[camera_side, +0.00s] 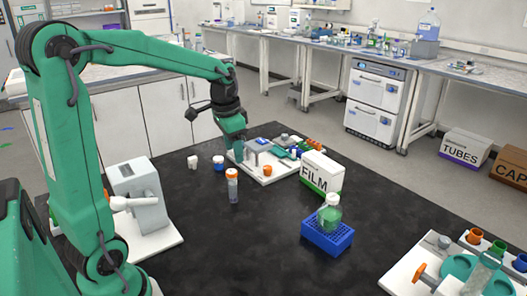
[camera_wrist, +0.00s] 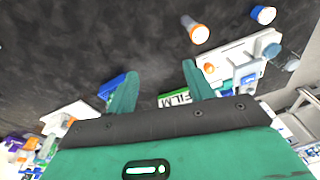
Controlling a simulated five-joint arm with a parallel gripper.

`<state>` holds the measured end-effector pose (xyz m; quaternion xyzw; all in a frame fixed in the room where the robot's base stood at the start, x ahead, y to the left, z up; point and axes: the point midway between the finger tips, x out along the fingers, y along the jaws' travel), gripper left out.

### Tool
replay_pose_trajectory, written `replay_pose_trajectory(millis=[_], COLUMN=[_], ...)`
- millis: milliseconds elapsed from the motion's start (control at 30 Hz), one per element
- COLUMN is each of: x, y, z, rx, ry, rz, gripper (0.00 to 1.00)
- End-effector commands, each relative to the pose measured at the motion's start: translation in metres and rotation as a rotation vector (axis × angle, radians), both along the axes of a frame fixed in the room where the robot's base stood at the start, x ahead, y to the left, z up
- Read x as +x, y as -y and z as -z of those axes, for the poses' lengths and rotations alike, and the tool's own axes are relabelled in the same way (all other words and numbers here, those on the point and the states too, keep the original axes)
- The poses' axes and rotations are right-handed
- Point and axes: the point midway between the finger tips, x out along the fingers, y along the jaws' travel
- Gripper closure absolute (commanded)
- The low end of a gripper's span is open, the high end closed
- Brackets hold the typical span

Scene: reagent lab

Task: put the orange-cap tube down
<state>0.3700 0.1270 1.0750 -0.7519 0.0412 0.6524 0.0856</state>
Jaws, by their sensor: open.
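In the wrist view the tube (camera_wrist: 197,31) lies beyond the fingertips, up and to the right. My gripper (camera_side: 238,150) is behind the tube in the side view, near the left part of a white board. In the wrist view my gripper (camera_wrist: 160,78) has its two green fingers spread apart with nothing held between them. The tube is apart from the fingers.
The white board (camera_side: 266,180) carries small parts, including an orange piece (camera_side: 267,170). A FILM box (camera_side: 321,173) stands right of it. A blue rack (camera_side: 327,236) holds a green bottle. A blue-and-white jar (camera_side: 219,163) and a grey device (camera_side: 140,190) stand left. The front worktop is clear.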

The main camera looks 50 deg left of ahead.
Motion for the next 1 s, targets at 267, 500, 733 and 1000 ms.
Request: replay_pose_trajectory(millis=[267,500,733,1000], x=[-0.042,-0.082,-0.119,-0.143], y=[0.052,0.087,0.112,0.125], z=[-0.026,-0.034,-0.031,-0.024], rx=[-0.001,-0.025,-0.064,-0.102], ry=[0.112,0.205,0.29,0.345], rz=[-0.048,-0.089,-0.128,-0.156], gripper=[0.48,0.48,0.48,0.48])
